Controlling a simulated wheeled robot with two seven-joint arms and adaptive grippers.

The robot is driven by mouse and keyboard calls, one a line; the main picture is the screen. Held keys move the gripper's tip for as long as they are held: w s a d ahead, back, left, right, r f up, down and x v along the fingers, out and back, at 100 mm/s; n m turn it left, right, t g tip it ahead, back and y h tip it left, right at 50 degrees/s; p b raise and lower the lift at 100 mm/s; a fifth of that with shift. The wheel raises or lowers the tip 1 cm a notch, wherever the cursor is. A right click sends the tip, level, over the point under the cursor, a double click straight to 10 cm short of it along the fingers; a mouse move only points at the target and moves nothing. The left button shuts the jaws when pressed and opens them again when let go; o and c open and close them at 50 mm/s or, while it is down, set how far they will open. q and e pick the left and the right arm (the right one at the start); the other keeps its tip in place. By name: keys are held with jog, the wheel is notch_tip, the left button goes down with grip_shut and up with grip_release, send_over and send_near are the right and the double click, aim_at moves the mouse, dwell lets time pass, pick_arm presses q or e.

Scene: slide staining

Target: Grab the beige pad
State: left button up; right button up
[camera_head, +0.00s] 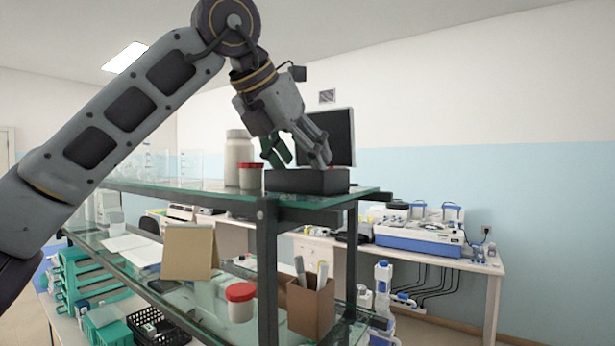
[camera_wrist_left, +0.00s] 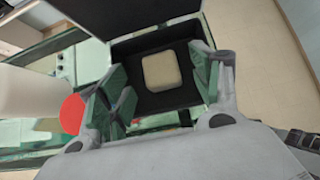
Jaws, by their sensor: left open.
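The beige pad (camera_wrist_left: 162,72) is a small rounded square lying inside an open black box (camera_wrist_left: 182,98) in the left wrist view. The black box (camera_head: 308,181) stands on the top glass shelf in the head view, where its wall hides the pad. My left gripper (camera_head: 303,162) is just above the box, pointing down. In the left wrist view its open green-padded fingers (camera_wrist_left: 160,88) are on either side of the pad, with nothing between them that they touch. Whether the fingertips are below the box rim is hard to tell. My right gripper is not in view.
A white jar (camera_head: 239,160) and a red-lidded small jar (camera_head: 250,177) stand left of the box on the glass shelf (camera_head: 200,190). A dark monitor (camera_head: 337,136) is behind. The lower shelf holds a brown cardboard holder (camera_head: 311,306) and another red-lidded jar (camera_head: 240,302).

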pick_arm(q)
jog(key=shift+x, duration=1.15)
jog(key=shift+c, duration=0.3)
jog(key=c, duration=0.8)
